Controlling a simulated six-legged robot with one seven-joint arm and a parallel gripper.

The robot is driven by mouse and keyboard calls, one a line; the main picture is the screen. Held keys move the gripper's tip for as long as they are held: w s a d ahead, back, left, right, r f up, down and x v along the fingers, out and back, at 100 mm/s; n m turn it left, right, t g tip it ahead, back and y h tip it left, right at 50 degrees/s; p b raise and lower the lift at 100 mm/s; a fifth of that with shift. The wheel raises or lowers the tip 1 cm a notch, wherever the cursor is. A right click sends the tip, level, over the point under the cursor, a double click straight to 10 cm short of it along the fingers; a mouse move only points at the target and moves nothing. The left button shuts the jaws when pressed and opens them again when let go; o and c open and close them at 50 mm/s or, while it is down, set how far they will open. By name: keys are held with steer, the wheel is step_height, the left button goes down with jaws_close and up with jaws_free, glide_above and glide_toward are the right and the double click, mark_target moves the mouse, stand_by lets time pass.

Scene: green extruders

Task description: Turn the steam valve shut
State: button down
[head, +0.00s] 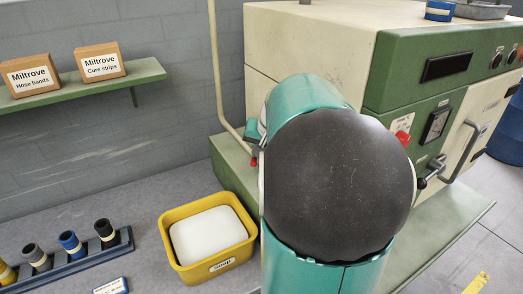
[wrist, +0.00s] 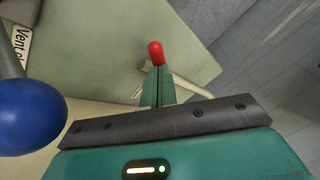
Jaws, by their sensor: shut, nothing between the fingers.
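The steam valve appears to be the one on the cream pipe beside the machine, with a red handle (wrist: 155,52) showing just past my fingertips in the wrist view. The same red part (head: 253,162) shows small at the left of my arm in the head view. My gripper (wrist: 158,92) is shut and empty, its narrow teal fingers pointing at the red handle. I cannot tell whether they touch it. The cream pipe (wrist: 190,80) runs to the right behind the fingers. The valve body is mostly hidden by my fingers and arm.
A blue ball knob (wrist: 30,118) sits close at left, by a partly cut-off "Vent" label (wrist: 20,42). The green and cream machine (head: 310,50) stands at right.

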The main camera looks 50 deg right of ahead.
steer(key=shift+w+a+f, duration=0.1)
steer(key=shift+w+a, duration=0.3)
steer(key=shift+a, duration=0.1)
steer(key=shift+w+a+m+h, duration=0.25)
steer(key=shift+w+m+h, duration=0.1)
steer(key=shift+m, duration=0.45)
steer(key=shift+w+a+f, duration=0.15)
steer(key=shift+w+a, duration=0.3)
steer(key=shift+w, duration=1.1)
stand_by(0.7)
steer(key=shift+r, duration=0.2)
stand_by(0.3)
steer(key=shift+s+d, duration=0.2)
steer(key=shift+d, duration=0.55)
steer(key=shift+r, duration=0.1)
